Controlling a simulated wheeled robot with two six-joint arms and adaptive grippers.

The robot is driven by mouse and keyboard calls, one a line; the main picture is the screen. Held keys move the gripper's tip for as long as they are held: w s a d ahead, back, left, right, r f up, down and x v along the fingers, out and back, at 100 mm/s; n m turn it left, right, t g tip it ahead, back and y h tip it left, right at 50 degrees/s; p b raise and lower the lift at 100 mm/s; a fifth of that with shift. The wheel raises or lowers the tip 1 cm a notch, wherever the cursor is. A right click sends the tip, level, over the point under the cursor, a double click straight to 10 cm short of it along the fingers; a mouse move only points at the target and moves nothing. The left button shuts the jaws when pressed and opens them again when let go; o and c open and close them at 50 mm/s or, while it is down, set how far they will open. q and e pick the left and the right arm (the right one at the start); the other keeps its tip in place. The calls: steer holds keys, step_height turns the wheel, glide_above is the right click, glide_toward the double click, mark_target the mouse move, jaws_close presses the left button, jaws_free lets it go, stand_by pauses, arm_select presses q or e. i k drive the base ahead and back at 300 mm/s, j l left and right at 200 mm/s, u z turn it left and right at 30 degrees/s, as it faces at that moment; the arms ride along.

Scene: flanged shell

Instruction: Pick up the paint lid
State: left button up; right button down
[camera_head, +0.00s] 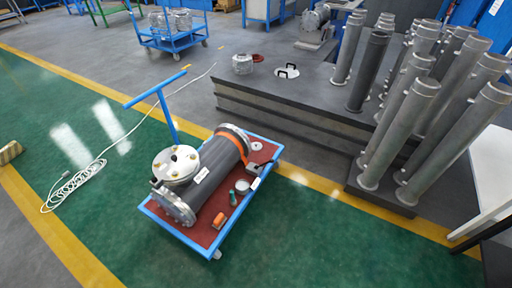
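A blue cart (184,237) with a red-brown top stands on the green floor. A large grey flanged shell (217,165) lies on it, with an orange band near its far end. A round pale flange cover with bolts (175,163) sits at the shell's near left end. A small round whitish lid-like piece (242,187) is on the cart top, right of the shell. A pale disc (257,146) lies farther back. I cannot tell for sure which piece is the paint lid. Neither of my grippers is in view.
An orange block (233,197) and a green cylinder (232,196) sit near the cart's right edge. A dark platform (290,110) with tall grey pipes (400,128) stands behind right. A white cable (75,182) lies left. Green floor around the cart is mostly clear.

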mark_target(256, 146)
steer(key=i+u, duration=0.1)
steer(key=u, duration=0.6)
steer(key=i+l+u, duration=0.45)
steer(key=l, duration=0.2)
steer(key=l+u, duration=0.2)
steer(key=l, duration=0.15)
steer(key=i+l+u, duration=0.1)
steer(key=l+u, duration=0.15)
steer(key=l, duration=0.15)
steer(key=i+l+u, duration=0.2)
steer(key=l, duration=0.2)
steer(key=i+l, duration=0.1)
steer(key=l, duration=0.75)
steer(key=i+l+u, duration=0.1)
steer(key=l, duration=1.6)
steer(key=i+u, duration=0.05)
